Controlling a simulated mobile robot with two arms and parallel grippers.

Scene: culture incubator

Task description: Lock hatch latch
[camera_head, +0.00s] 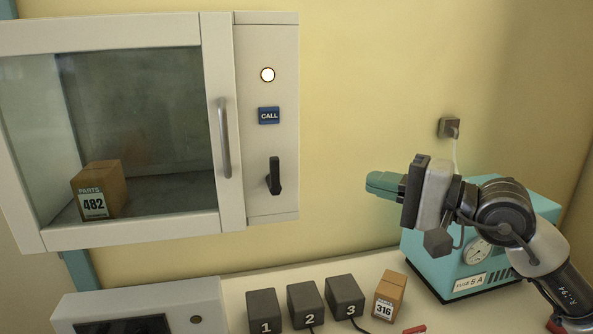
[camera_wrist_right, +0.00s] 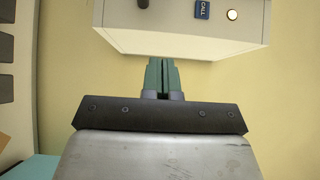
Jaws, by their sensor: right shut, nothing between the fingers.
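The hatch (camera_head: 222,215) is a pale wall cabinet with a window door and a grey bar handle (camera_head: 223,138). The door looks closed against the side panel (camera_head: 265,215). The black hatch latch (camera_head: 274,176) is on that panel, below the CALL button, with its lever upright. In the right wrist view, part of a dark latch (camera_wrist_right: 142,3) shows at the top edge. My right gripper (camera_head: 371,183) has teal fingers, shut and empty, right of the panel and apart from the latch. Its fingers (camera_wrist_right: 160,74) are together in the wrist view. My left gripper is not in view.
A box marked 482 (camera_head: 116,178) sits behind the window. A white lamp (camera_head: 267,75) is above the blue CALL button (camera_head: 269,116). Below are several dark numbered blocks (camera_head: 308,300), a box marked 316 (camera_head: 391,292) and a teal machine (camera_head: 425,262). The wall between panel and gripper is clear.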

